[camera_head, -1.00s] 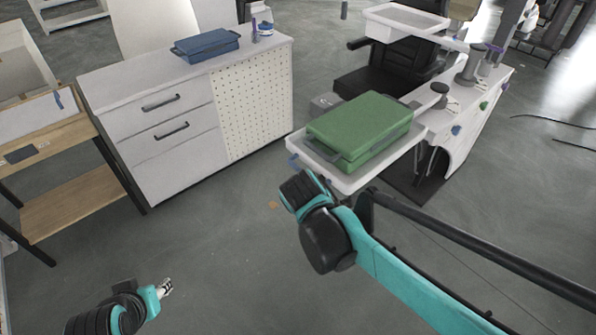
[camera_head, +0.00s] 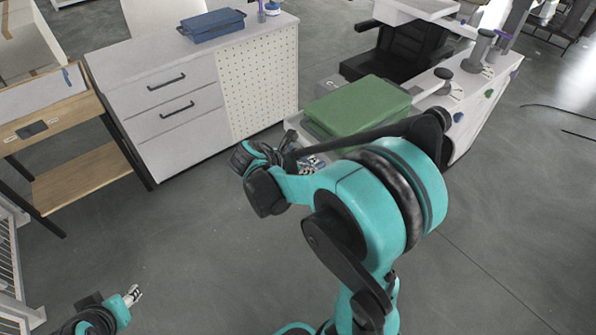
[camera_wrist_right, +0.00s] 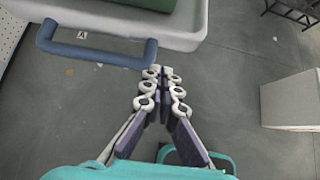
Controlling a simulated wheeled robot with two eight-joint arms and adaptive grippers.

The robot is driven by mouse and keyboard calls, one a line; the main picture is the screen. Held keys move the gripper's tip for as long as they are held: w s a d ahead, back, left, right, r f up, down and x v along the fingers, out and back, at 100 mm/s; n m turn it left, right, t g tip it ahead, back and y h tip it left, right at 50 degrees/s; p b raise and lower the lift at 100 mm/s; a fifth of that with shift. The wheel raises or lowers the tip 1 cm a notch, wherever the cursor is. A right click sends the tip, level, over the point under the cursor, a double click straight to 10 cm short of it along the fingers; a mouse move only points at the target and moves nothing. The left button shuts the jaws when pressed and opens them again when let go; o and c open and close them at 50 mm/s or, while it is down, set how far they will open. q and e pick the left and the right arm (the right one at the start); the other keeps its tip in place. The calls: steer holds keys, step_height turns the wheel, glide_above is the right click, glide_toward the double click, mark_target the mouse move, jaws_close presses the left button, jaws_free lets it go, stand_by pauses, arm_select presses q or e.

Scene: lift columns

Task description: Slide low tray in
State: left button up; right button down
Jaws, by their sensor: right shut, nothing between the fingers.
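The low tray is white with a raised rim (camera_head: 296,122) and carries a green case (camera_head: 357,107). In the right wrist view, its rim (camera_wrist_right: 190,42) and blue bar handle (camera_wrist_right: 98,54) show, with the case's dark green edge above. My right gripper (camera_wrist_right: 160,72) is shut and empty, fingertips close to the handle's right end; touching cannot be told. In the head view the right gripper (camera_head: 312,163) is partly covered by my arm, which also hides the tray's front and handle. My left gripper (camera_head: 133,295) is low at left, away from the tray; its finger opening is too small to judge.
A white drawer cabinet (camera_head: 165,95) with a blue case (camera_head: 212,25) stands at the left. A wooden table (camera_head: 80,175) is farther left. A black chair (camera_head: 405,50) and white bench (camera_head: 475,85) are behind the tray. The grey floor in front is open.

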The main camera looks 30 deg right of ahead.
mark_target(358, 140)
steer(key=shift+w+d+f+b, duration=0.15)
steer(key=shift+d+b, duration=0.1)
steer(key=shift+d, duration=0.9)
steer(key=shift+w+d+f+b, duration=0.1)
steer(key=shift+d+b, duration=0.1)
steer(key=shift+d, duration=0.95)
steer(key=shift+s+d, duration=0.1)
steer(key=d, duration=1)
steer(key=w+d, duration=0.1)
steer(key=d, duration=0.3)
steer(key=shift+w+d, duration=0.1)
steer(key=shift+d, duration=0.55)
steer(key=shift+r, duration=0.1)
steer(key=shift+d, duration=0.1)
steer(key=shift+w, duration=0.1)
